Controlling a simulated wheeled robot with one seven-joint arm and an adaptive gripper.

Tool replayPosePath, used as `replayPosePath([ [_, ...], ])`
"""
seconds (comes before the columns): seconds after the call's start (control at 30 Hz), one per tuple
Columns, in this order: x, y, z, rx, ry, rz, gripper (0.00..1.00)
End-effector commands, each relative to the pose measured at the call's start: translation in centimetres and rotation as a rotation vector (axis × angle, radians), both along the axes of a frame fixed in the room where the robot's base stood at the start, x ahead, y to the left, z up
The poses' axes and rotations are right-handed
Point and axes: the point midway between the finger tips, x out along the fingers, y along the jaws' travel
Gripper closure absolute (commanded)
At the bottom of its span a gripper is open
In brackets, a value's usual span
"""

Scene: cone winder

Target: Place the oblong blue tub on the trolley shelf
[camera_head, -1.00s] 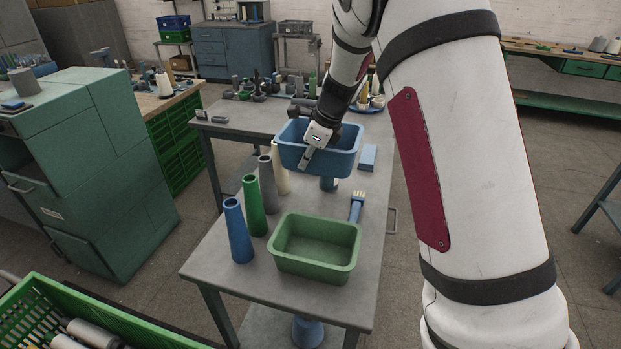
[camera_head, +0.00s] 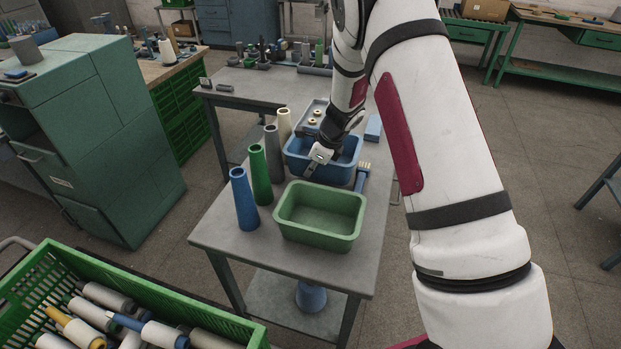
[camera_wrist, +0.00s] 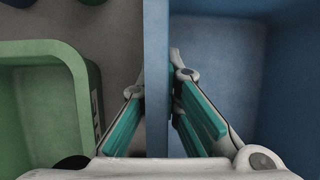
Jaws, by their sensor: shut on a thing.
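The oblong blue tub (camera_head: 345,172) is upright at the middle of the grey trolley's top (camera_head: 270,256), just behind a green tub (camera_head: 318,231). My gripper (camera_head: 314,168) is shut on the blue tub's near wall. In the wrist view my gripper (camera_wrist: 155,110) has one finger on each side of that wall (camera_wrist: 156,60), with the blue inside (camera_wrist: 215,70) on the right. The green tub (camera_wrist: 40,105) shows on the left, apart from the wall. I cannot tell whether the blue tub's base touches the surface.
Blue (camera_head: 243,199), green (camera_head: 260,175), grey and cream cones stand along the left edge. A brush (camera_head: 362,176) lies to the right, and a blue block (camera_head: 373,128) behind it. A grey tray with rings (camera_head: 313,113) is behind the tub. A green crate (camera_head: 110,300) holds several bobbins.

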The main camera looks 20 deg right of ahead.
Motion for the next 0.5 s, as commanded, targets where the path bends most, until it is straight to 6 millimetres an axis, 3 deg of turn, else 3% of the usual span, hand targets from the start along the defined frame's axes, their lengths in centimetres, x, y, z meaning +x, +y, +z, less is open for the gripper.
replayPosePath([
  [0.3,-0.1,0.0,-3.7,0.001,0.001,-0.001,1.0],
  [0.5,0.0,0.0,-3.7,0.001,-0.001,-0.001,1.0],
])
